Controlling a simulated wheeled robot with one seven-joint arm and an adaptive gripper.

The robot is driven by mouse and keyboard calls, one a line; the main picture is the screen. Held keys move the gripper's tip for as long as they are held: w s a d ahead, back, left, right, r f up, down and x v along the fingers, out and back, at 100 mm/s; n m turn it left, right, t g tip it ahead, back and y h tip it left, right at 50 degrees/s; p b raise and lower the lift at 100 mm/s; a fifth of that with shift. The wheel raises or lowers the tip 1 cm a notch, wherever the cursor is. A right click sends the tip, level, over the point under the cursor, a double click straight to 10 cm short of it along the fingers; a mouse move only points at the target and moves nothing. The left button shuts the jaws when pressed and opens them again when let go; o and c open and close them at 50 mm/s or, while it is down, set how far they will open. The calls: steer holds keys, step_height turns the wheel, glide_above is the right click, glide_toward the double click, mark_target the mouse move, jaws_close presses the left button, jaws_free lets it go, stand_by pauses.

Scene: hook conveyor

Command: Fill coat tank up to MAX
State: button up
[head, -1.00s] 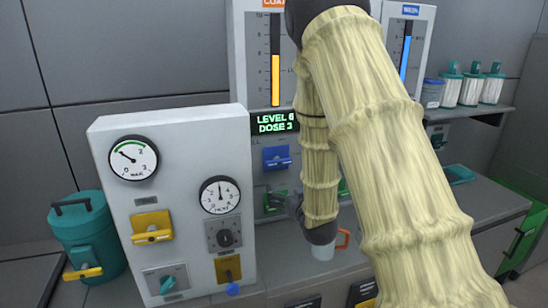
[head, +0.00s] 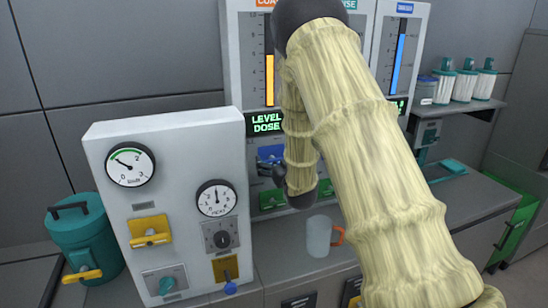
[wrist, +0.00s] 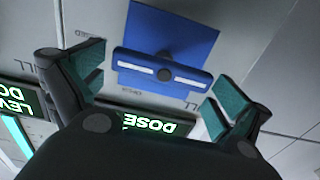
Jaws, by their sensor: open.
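The coat tank gauge (head: 269,80) is a vertical scale with an orange bar reaching a bit above mid-scale. Below it a black display (head: 264,123) shows green LEVEL and DOSE text; my arm hides the numbers. Under the display is a blue lever (head: 270,153), partly covered by my gripper (head: 268,168). A green lever (head: 272,198) sits below the blue one.
A clear mug (head: 319,236) with an orange handle stands on the counter below my arm. A white panel (head: 170,200) with dials and yellow levers stands at left, beside a teal canister (head: 85,238). A blue-bar gauge (head: 399,62) and shelf jars are at right.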

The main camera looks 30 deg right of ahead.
steer(key=shift+w, duration=0.5)
steer(key=c, duration=0.8)
